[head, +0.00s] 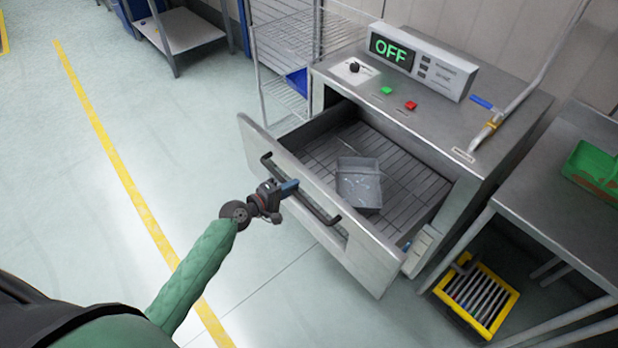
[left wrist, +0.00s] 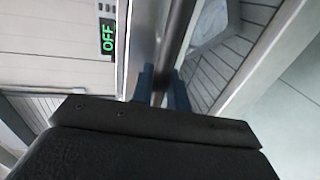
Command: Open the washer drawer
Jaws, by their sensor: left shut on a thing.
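The washer (head: 450,110) is a steel cabinet with a display reading OFF. Its drawer (head: 375,258) is pulled well out, and its slatted floor and a grey metal bin (head: 358,181) inside are visible. My left gripper (head: 288,187) is shut on the dark bar handle (head: 320,208) on the drawer front. In the left wrist view, the blue fingers (left wrist: 160,85) sit on either side of the handle bar (left wrist: 176,40). The OFF display (left wrist: 107,38) also shows there. My right gripper is not in view.
A wire shelf rack (head: 290,45) stands left of the washer. A steel table (head: 565,185) with a green bin (head: 597,170) stands to the right, above a yellow-framed grate (head: 478,297). The floor left of the drawer is clear, with a yellow line.

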